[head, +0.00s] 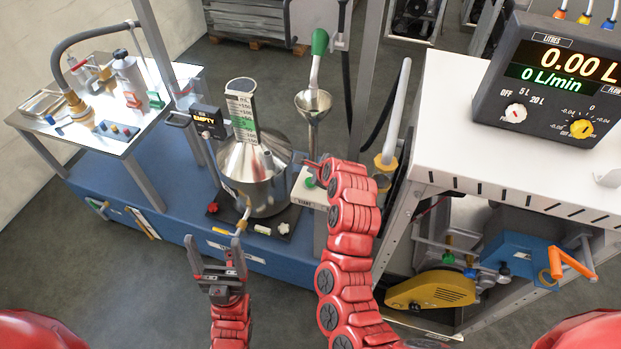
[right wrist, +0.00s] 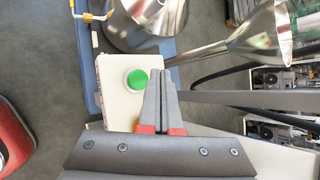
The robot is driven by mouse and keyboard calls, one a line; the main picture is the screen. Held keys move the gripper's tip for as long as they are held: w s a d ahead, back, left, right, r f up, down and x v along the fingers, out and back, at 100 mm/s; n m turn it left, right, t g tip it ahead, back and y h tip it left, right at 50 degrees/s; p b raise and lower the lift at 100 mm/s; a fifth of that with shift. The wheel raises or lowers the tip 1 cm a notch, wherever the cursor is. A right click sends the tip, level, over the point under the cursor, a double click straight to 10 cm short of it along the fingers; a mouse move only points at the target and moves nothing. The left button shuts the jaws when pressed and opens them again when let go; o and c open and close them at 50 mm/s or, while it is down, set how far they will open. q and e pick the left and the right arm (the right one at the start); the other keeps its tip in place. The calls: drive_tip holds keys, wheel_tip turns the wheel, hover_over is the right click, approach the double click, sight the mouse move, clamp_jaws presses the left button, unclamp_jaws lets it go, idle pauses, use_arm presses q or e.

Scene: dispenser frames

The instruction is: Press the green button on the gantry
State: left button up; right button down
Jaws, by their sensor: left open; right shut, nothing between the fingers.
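The green button (right wrist: 137,79) is a round cap on a white box (right wrist: 118,105) in the right wrist view. In the head view the button (head: 309,182) is small, on the white box (head: 304,199) beside the steel can, partly crowded by my right arm. My right gripper (right wrist: 166,80) is shut and empty, its fingers just right of the button in the right wrist view. I cannot tell its height above the box. In the head view my right arm hides most of that gripper. My left gripper (head: 215,248) is open and empty, in front of the blue base.
A steel can (head: 254,180) with a gauge neck and a funnel (head: 313,103) stand close to the white box. A black meter (head: 552,80) sits on the white bench at right. A side table (head: 60,128) with tools is at left. Grey floor is clear in front.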

drive_tip(key=shift+r+p, duration=0.5)
drive_tip(key=shift+r, duration=0.85)
drive_tip(key=shift+f, duration=0.1)
